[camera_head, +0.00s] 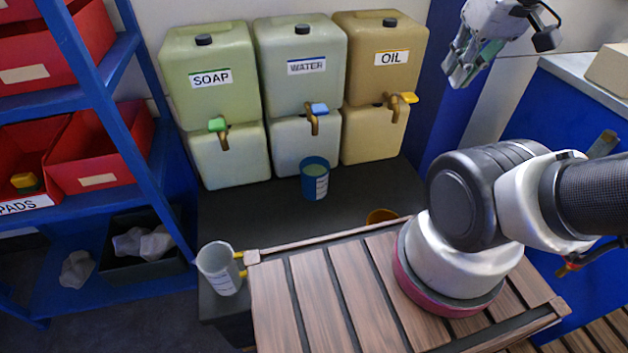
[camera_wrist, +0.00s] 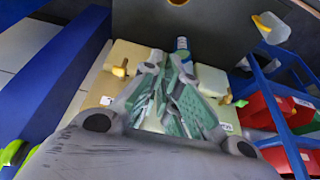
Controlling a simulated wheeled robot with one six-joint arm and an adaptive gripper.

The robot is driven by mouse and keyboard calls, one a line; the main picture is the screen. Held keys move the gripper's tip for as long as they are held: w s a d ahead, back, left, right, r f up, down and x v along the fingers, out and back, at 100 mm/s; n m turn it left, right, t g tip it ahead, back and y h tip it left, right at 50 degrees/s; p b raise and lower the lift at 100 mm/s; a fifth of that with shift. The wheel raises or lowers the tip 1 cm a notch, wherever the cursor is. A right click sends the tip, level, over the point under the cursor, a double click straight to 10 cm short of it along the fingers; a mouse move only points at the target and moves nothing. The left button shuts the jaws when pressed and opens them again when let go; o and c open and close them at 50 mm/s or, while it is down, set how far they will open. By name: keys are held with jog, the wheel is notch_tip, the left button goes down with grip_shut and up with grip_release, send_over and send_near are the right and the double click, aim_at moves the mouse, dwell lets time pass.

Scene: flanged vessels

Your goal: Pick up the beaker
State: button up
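A pale grey, see-through beaker (camera_head: 219,268) with a yellow handle and a printed label stands at the left front corner of the dark counter, beside the slatted wooden top. It also shows at the upper right of the wrist view (camera_wrist: 271,27). A blue cup (camera_head: 315,178) with a white label and greenish contents stands below the WATER tap; it also shows in the wrist view (camera_wrist: 182,45). My gripper (camera_head: 460,72) is raised at the upper right, far from both. In the wrist view its green-padded fingers (camera_wrist: 168,62) converge, with nothing visibly held; their opening is unclear.
SOAP (camera_head: 210,55), WATER (camera_head: 300,50) and OIL (camera_head: 385,40) containers with taps line the back. A blue shelf (camera_head: 88,75) with red bins stands left. A brown round vessel (camera_head: 381,216) is partly hidden behind the slatted top (camera_head: 320,300). Open dark counter lies around the blue cup.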

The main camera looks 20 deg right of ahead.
jog(key=o, duration=0.3)
jog(key=shift+w+a+f, duration=0.1)
jog(key=shift+f, duration=0.2)
jog(key=o, duration=1.6)
jog(key=w+f+g, duration=0.1)
jog(key=f+g, duration=0.1)
jog(key=f, duration=0.2)
jog(key=w+f+g, duration=0.1)
jog(key=f, duration=0.2)
jog(key=w+f+n+g, duration=0.1)
jog(key=w+f+g, duration=0.1)
jog(key=f, duration=0.2)
jog(key=shift+w+a+f+g, duration=0.1)
jog(key=shift+a+f+g, duration=0.2)
jog(key=shift+f, duration=0.05)
jog(key=shift+o, duration=0.2)
jog(key=n+t+y, duration=0.4)
jog(key=n+t, duration=0.2)
jog(key=t, duration=0.1)
send_over(315, 167)
jog(key=s+d, duration=0.3)
notch_tip(315, 167, down, 30)
jog(key=shift+a+r, duration=0.15)
jog(key=shift+r, duration=0.1)
jog(key=x, duration=0.7)
jog(key=shift+w+a, duration=0.1)
jog(key=shift+a, duration=0.1)
